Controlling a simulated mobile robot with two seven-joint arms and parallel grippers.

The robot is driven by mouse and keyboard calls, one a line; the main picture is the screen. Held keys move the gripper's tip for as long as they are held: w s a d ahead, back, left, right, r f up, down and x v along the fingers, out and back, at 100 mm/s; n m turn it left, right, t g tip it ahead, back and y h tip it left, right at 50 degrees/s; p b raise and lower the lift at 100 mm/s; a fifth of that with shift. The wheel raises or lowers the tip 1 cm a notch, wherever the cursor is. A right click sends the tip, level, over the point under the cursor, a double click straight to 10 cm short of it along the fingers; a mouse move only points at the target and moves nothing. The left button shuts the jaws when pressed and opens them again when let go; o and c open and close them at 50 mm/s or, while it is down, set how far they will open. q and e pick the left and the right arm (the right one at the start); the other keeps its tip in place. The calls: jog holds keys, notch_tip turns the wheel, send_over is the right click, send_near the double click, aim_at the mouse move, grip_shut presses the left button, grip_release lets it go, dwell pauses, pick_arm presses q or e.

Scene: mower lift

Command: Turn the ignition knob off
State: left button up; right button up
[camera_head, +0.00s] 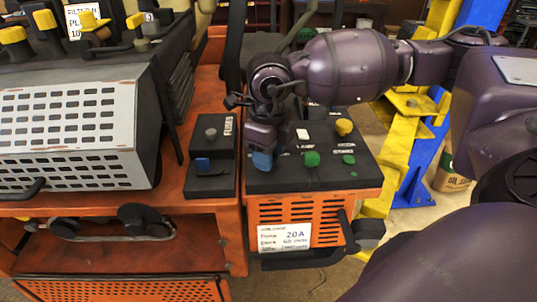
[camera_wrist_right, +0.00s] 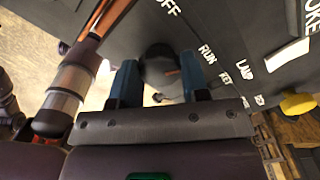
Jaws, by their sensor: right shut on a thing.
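The ignition knob (camera_wrist_right: 158,62) is a dark round knob in the right wrist view, on a dark panel between the labels OFF and RUN. A small reddish mark shows on its side facing RUN. My right gripper (camera_wrist_right: 160,80) has its two blue fingers on either side of the knob and is shut on it. In the head view my right gripper (camera_head: 262,160) is at the left part of the dark control panel (camera_head: 300,181), and the knob is hidden behind it. My left gripper is not in view.
A fuse box (camera_head: 209,186) is just left. A perforated metal cover (camera_head: 70,130) fills the left. A yellow and blue lift post (camera_head: 410,130) stands at right.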

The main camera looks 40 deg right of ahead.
jog(key=n+b, duration=0.3)
jog(key=n, duration=0.1)
jog(key=shift+f, duration=0.2)
jog(key=n+b, duration=0.2)
jog(key=n, duration=0.2)
jog(key=shift+r+b, duration=0.1)
jog(key=shift+b, duration=0.3)
jog(key=shift+n, duration=0.5)
pick_arm(q)
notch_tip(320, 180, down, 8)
jog(key=b, duration=0.1)
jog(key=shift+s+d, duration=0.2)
pick_arm(e)
jog(key=shift+r+n, duration=0.1)
jog(key=shift+n, duration=0.8)
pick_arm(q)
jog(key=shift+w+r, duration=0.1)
pick_arm(e)
jog(key=shift+r, duration=0.1)
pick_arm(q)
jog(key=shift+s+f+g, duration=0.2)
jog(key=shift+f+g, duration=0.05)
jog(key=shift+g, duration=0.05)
pick_arm(e)
jog(key=o, duration=0.9)
